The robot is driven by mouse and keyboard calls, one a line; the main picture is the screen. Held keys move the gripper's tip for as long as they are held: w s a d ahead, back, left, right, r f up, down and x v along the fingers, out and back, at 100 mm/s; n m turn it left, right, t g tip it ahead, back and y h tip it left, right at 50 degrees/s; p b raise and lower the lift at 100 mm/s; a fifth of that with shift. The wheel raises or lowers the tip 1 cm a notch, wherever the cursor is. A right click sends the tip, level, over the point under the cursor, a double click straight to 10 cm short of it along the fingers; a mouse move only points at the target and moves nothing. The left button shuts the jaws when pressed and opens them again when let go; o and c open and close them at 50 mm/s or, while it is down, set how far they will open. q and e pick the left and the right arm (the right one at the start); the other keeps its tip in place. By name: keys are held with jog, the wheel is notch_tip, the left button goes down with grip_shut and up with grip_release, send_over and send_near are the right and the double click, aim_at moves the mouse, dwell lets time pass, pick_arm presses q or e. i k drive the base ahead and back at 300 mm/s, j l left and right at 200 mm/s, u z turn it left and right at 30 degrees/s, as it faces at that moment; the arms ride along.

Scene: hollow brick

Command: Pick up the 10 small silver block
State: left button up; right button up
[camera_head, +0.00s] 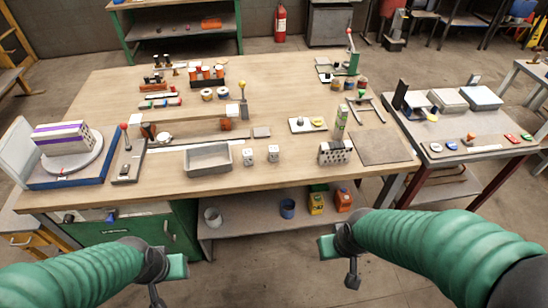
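Two small silver blocks with marks on their faces stand side by side on the wooden workbench (330,185), right of a grey metal tray. One is the left block (249,157), the other the right block (274,153). Their marks are too small to read, so I cannot tell which is 10. A flatter grey block (262,132) lies behind them. My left gripper (167,279) and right gripper (339,261) hang in front of the bench, apart from the blocks. Nothing shows held in either. Their finger spacing is unclear.
The grey tray (208,171) stands left of the blocks. A perforated metal block (334,158) and a spray can (341,122) stand to the right. A turntable (71,165) with a striped block is far left. The bench strip in front of the blocks is clear.

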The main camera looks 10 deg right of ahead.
aim_at(273, 151)
jog(key=i+j, duration=0.2)
jog(key=i, duration=0.3)
jog(key=i+j+u, duration=0.15)
jog(key=i, duration=0.3)
jog(key=i+j, duration=0.25)
jog(key=i, duration=0.25)
jog(key=j+u, duration=0.05)
